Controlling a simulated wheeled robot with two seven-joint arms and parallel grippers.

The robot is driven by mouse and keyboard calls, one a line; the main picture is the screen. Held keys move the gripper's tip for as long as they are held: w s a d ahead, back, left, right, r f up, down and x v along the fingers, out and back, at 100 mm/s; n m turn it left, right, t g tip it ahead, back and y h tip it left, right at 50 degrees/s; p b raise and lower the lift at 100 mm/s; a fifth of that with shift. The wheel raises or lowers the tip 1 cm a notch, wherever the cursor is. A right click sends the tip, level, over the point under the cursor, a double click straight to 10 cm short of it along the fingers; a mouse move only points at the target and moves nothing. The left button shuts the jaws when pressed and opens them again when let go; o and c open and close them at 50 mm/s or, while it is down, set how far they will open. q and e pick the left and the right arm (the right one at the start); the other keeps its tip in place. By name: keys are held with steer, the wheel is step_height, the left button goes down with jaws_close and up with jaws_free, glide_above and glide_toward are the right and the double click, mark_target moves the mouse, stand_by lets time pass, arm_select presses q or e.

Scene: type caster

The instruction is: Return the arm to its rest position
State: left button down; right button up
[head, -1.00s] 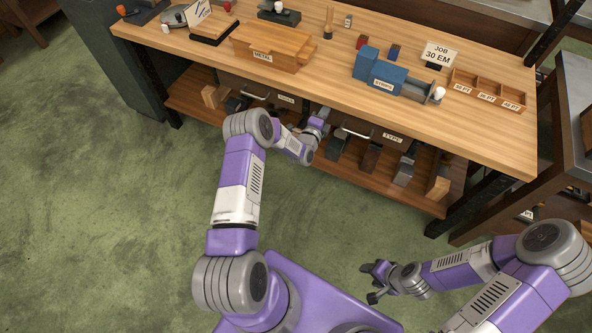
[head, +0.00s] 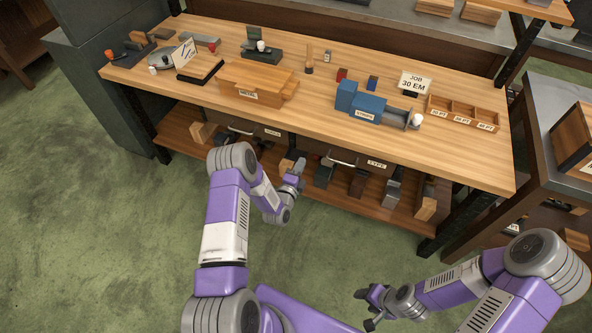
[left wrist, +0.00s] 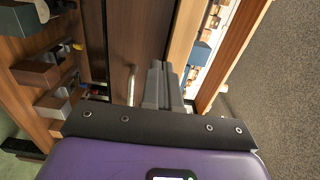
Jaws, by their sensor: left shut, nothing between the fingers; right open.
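My left arm comes in from the left in the head view, bent at the elbow, with its forearm pointing toward the workbench (head: 300,130). My left gripper (head: 298,168) is shut and empty, in front of the bench's lower shelf and drawers. In the left wrist view its shut fingers (left wrist: 161,85) point toward a drawer front with a metal handle (left wrist: 130,85); no contact is visible. My right gripper (head: 367,308) is open and empty, low over the floor at the lower right of the head view.
The TYPE drawer (head: 376,163) with its handle is under the bench top. The lower shelf (head: 325,193) holds several blocks. The bench top bears a wooden METAL box (head: 252,84), a blue box (head: 358,105) and a divided tray (head: 464,113). The green floor (head: 100,240) at left is clear.

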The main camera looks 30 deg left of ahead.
arm_select(q)
steer(key=shift+s, duration=1.5)
steer(key=shift+d, duration=0.1)
steer(key=s+d+f+n+g+h+p, duration=0.1)
steer(key=s+d+f+n+g+h, duration=0.2)
steer(key=s+d+f+n+g, duration=0.5)
steer(key=s+d+r+n+g+h, duration=0.1)
steer(key=s+d+n+g, duration=0.3)
steer(key=s, duration=0.6)
steer(key=s+d+n+g+h, duration=0.1)
steer(key=s+d+n+g, duration=0.4)
steer(key=s+n, duration=0.3)
steer(key=shift+s+r+g+p, duration=0.3)
steer(key=shift+s+r, duration=0.05)
steer(key=shift+s, duration=0.7)
